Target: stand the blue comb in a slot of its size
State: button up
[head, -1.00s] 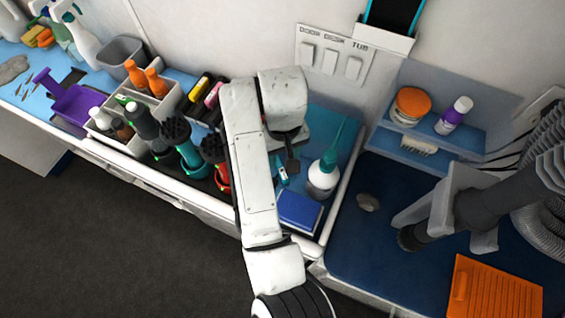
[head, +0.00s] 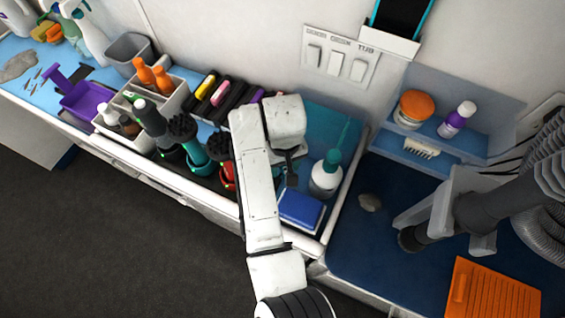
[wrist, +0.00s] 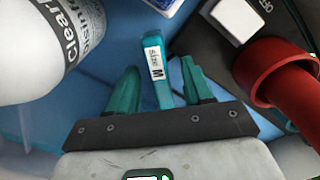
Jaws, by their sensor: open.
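A teal-blue piece with a "size M" label (wrist: 153,42), apparently the comb, shows in the wrist view between my fingers. Its teeth are not visible. My gripper (wrist: 160,68) is open, with one teal finger on each side of the piece and a gap on both sides. In the head view my gripper (head: 287,182) is low over the teal work mat, left of the white bottle (head: 325,178), and my arm hides most of what is under it. I cannot pick out a comb slot of matching size in either view.
The white bottle stands close left of my fingers in the wrist view, and a red tube (wrist: 275,75) is close right. A blue box (head: 300,208) lies in front. Dark holders with brushes (head: 195,150) and a row of black items (head: 230,98) are left.

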jog(key=shift+f, duration=0.25)
dwell(0.3)
grip_shut()
dwell(0.4)
jog(key=shift+r, duration=0.2)
notch_tip(320, 180, up, 18)
jog(key=p, duration=0.4)
